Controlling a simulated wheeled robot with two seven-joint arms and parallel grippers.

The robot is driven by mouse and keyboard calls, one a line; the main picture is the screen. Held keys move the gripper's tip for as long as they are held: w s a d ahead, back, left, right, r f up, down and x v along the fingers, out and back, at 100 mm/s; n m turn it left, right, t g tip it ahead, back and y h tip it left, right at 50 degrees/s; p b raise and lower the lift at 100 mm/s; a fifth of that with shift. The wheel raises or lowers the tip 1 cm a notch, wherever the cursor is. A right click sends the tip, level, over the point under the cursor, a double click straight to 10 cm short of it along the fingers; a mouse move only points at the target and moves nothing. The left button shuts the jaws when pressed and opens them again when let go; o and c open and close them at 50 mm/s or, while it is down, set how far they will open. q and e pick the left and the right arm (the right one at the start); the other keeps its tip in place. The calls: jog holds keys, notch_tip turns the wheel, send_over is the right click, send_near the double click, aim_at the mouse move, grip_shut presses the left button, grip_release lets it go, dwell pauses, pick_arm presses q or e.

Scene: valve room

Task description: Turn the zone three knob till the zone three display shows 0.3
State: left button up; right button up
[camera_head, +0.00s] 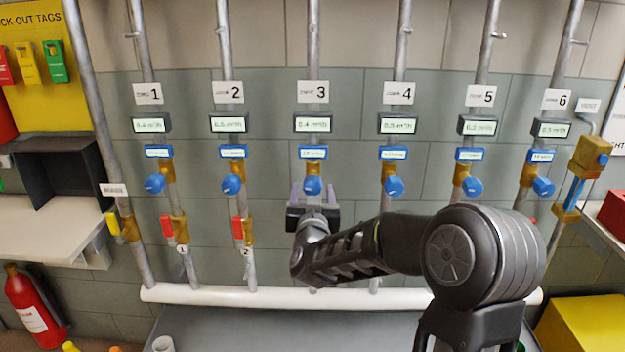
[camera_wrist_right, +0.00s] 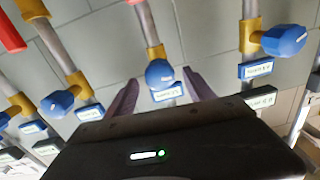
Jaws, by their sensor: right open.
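The blue zone three knob (camera_head: 313,186) sits on the pipe under the label marked 3 (camera_head: 313,91). The zone three display (camera_head: 312,124) above it appears to read 0.4. My right gripper (camera_head: 314,193) is open just below and in front of this knob, its two fingers pointing up on either side of it. In the right wrist view the knob (camera_wrist_right: 159,73) shows between and slightly beyond the two spread fingers (camera_wrist_right: 162,95). I cannot tell whether either finger touches it. My left gripper is not in view.
Similar blue knobs stand on neighbouring pipes, zone two (camera_head: 231,184) to the left and zone four (camera_head: 393,187) to the right. Red valve handles (camera_head: 238,228) hang on the left pipes. A white horizontal pipe (camera_head: 220,296) runs below, above a grey surface (camera_head: 250,325).

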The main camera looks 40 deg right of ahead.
aim_at(312, 179)
jog(key=x, duration=0.6)
jog(key=shift+w+d, duration=0.2)
